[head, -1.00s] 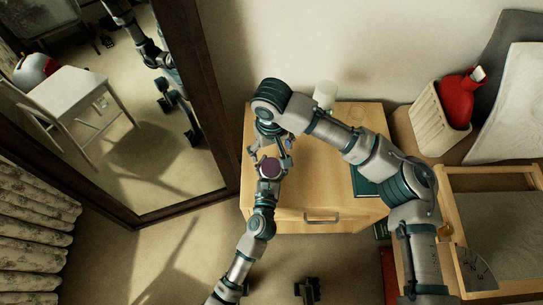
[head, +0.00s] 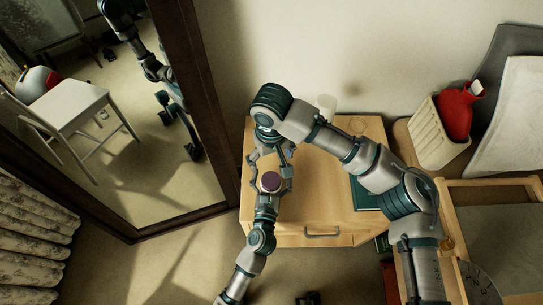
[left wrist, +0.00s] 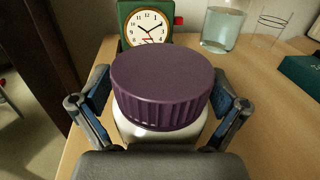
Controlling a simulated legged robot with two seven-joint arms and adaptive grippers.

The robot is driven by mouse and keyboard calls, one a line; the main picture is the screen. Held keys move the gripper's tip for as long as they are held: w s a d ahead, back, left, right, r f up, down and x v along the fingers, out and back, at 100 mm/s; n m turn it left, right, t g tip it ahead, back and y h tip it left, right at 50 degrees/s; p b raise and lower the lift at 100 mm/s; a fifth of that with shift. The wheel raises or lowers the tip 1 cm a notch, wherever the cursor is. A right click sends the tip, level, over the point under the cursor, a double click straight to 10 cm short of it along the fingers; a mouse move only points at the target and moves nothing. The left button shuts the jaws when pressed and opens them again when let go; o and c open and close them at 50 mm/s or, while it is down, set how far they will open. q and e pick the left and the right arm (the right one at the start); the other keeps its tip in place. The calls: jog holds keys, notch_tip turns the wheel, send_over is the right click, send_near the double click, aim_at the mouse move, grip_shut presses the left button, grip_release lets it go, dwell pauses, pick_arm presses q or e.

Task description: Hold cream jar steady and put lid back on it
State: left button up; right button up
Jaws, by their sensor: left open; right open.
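The white cream jar (left wrist: 150,130) stands on the wooden cabinet top, with the ribbed purple lid (left wrist: 165,85) on its mouth. The lid also shows from above in the head view (head: 271,182). I cannot tell how tightly it is seated. My left gripper (head: 270,187) is open around the jar, with one finger on each side; contact is unclear. My right gripper (head: 269,160) is open and empty just beyond the lid in the head view, its fingers apart from the lid. It does not show in the left wrist view.
A green clock (left wrist: 146,27) stands behind the jar. A dark green book (head: 365,194) lies at the cabinet's right edge. A mirror (head: 130,130) stands close on the left.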

pick_arm(q)
jog(key=s, duration=0.4)
jog(key=s+a, duration=0.1)
jog(key=s, duration=0.3)
jog(key=s+a, duration=0.1)
jog(key=s, duration=0.2)
jog(key=shift+s, duration=0.4)
